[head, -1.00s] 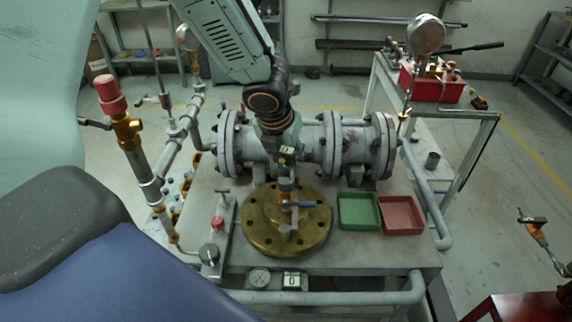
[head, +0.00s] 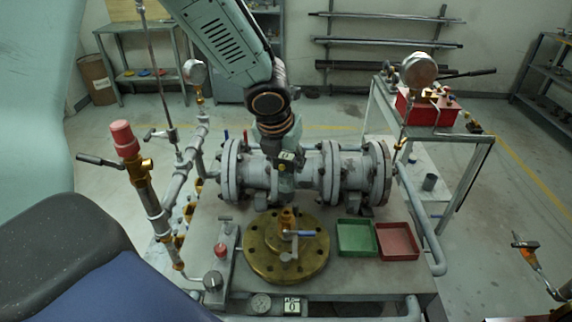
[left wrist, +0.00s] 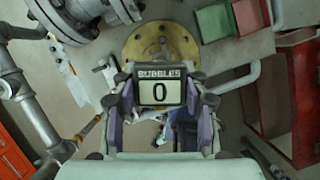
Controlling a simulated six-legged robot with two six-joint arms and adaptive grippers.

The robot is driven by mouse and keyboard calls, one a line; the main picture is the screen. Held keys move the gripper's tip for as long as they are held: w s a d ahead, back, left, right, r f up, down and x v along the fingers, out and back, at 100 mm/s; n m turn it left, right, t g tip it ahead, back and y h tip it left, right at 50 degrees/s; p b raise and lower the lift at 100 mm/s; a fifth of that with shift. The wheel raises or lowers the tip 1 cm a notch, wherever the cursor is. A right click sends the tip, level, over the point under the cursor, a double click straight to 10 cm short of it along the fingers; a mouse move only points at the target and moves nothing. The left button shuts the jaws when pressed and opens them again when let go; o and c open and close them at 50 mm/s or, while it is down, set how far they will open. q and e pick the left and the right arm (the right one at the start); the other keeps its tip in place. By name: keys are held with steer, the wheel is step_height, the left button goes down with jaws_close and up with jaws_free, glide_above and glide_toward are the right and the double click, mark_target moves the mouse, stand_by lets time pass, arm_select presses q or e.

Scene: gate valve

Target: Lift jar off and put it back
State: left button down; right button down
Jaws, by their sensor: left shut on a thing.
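My left gripper (head: 286,160) hangs above the brass flange (head: 262,262) in the head view, shut on the jar (head: 287,180). The jar is small and its outline is hard to make out against the grey valve body behind it. Below it, an orange-brown fitting (head: 287,217) with a blue-handled valve stands on the flange, with a gap under the gripper. My right gripper is not in view.
A green tray (head: 357,252) and a red tray (head: 397,256) lie right of the flange. The grey valve pipe (head: 305,170) runs behind. A red-capped relief valve (head: 122,130) and piping stand at left.

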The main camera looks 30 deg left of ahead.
arm_select(q)
step_height(320, 180, up, 2)
steer(key=shift+w+r+p, duration=0.1)
steer(key=shift+p, duration=0.35)
steer(key=shift+r+p, duration=1.1)
steer(key=shift+p, duration=0.2)
steer(key=shift+r, duration=1.05)
